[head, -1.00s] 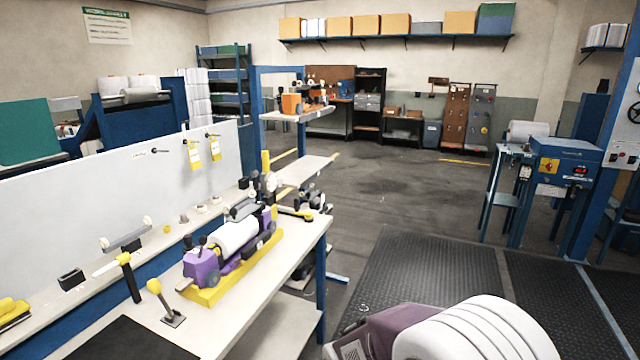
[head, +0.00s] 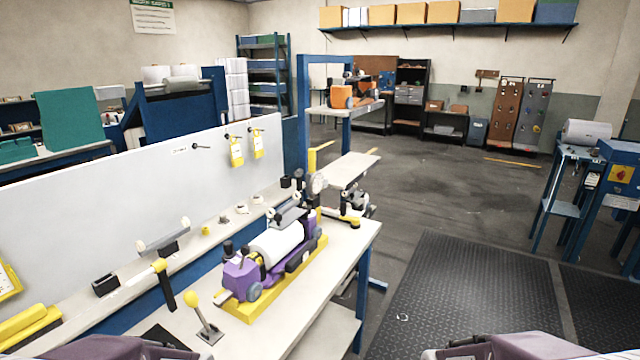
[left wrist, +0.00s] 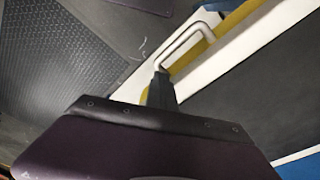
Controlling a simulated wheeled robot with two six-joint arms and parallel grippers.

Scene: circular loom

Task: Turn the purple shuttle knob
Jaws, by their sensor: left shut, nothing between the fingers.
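The purple shuttle (head: 240,281) sits on a yellow base (head: 266,304) on the workbench, with a white roll (head: 277,242) behind its purple front block. A round grey-blue disc (head: 253,291) is on its side and small black knobs (head: 228,248) stand on top. I cannot tell which part is the purple knob. My left gripper (left wrist: 160,90) shows in the left wrist view, shut and empty, beside a grey bar handle (left wrist: 190,40); I cannot tell if they touch. In the head view only purple parts of my arms show at the bottom; the right gripper is not in view.
A white panel (head: 150,195) rises behind the bench. Black floor mats (head: 470,300) and open floor lie to the right.

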